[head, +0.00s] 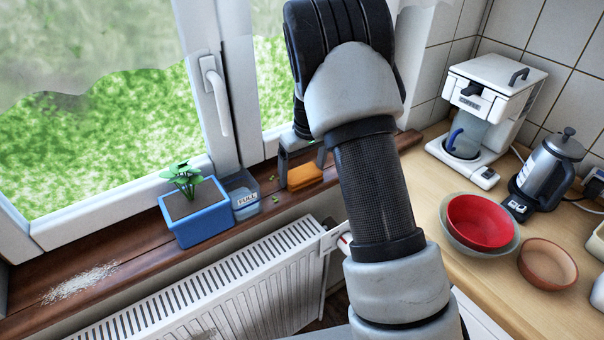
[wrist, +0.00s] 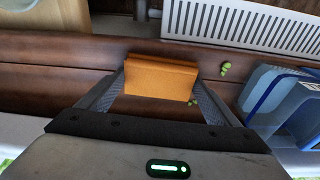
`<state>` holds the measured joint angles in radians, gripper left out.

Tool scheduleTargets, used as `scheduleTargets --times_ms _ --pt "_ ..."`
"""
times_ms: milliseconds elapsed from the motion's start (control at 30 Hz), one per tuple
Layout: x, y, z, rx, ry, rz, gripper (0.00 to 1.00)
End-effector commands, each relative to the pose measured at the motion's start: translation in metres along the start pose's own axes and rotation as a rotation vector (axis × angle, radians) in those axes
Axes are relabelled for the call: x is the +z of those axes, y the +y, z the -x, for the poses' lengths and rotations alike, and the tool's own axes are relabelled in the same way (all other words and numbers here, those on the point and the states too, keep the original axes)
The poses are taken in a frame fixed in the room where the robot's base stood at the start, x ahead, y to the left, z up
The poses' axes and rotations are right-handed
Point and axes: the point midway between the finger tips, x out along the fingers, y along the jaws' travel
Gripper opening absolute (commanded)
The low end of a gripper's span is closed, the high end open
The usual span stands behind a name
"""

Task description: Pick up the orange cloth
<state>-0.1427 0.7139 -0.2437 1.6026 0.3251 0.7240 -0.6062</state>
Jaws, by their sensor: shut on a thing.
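The orange cloth (head: 304,176) is a folded block on the brown windowsill, right of the blue planter. In the wrist view the cloth (wrist: 161,77) sits between the two fingers of my gripper (wrist: 160,88), with a finger at each side. My gripper (head: 302,170) reaches down to the cloth in the head view and is shut on it. The cloth appears at sill level; I cannot tell whether it is lifted clear. My arm hides part of the area to its right.
A blue planter (head: 197,215) with a green plant and a clear container (head: 243,198) stand left of the cloth. Small green leaves (wrist: 225,68) lie nearby. A window handle (head: 215,95) projects above. A radiator (head: 220,285) is below the sill. Bowls (head: 480,222) and a coffee maker (head: 485,110) occupy the counter.

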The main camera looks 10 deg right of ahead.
Motion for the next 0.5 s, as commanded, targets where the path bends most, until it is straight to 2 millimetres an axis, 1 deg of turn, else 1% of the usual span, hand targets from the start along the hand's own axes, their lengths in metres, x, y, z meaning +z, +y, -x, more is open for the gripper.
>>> scheduleTargets --times_ms 167,233,367,500 --pt "0.002 0.0 0.007 0.0 0.001 0.0 0.64" --pt "0.001 0.0 0.015 0.0 0.003 -0.001 0.64" --pt "-0.002 0.001 0.034 0.001 0.004 0.001 0.64" --pt "-0.006 0.001 0.059 0.001 0.004 0.001 0.64"
